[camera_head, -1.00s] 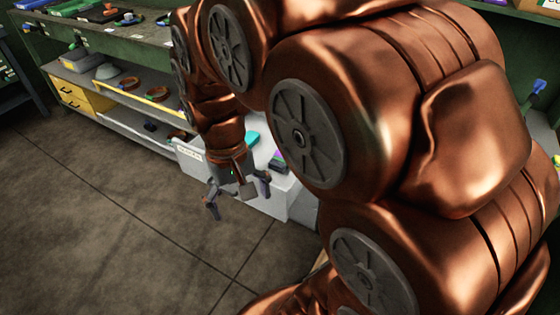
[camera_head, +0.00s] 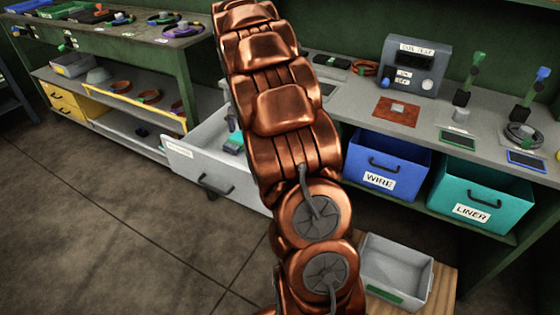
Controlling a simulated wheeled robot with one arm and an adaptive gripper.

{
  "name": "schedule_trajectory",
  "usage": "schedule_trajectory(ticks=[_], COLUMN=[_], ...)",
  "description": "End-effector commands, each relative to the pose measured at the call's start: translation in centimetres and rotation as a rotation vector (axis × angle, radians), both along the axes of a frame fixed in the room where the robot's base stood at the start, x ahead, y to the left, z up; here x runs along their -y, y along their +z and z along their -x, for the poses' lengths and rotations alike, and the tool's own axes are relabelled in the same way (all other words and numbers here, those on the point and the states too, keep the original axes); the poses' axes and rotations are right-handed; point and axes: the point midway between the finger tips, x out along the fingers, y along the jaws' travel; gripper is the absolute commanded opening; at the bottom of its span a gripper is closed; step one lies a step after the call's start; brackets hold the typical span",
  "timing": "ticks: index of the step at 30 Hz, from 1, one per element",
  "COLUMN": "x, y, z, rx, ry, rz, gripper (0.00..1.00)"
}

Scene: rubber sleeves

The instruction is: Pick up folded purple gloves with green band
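The open white drawer (camera_head: 205,180) sticks out below the bench, left of my arm. A small teal item (camera_head: 234,142) lies in it, partly covered by my arm. I cannot make out the folded purple gloves with the green band; my arm covers the right part of the drawer. My gripper is mostly hidden behind my arm. A small grey piece (camera_head: 231,120) just above the teal item may be one of its fingers, and whether it is open or shut does not show.
A blue WIRE bin (camera_head: 410,160) and a teal LINER bin (camera_head: 485,180) stand under the bench at right. A grey open bin (camera_head: 425,268) sits on a wooden board at front right. Yellow-edged shelves (camera_head: 130,100) stand at left. The floor at left is clear.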

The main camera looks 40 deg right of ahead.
Motion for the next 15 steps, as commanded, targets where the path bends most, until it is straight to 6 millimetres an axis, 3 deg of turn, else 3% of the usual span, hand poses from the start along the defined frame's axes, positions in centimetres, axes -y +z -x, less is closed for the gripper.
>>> schedule_trajectory(ticks=[1,15], x=[1.5,13.4], y=[-1.8,-12.3], z=[-0.6,-4.8], rx=[-0.001,0.054], ry=[-0.028,-0.267], rz=[-0.003,-0.011], gripper=[1.00,1.00])
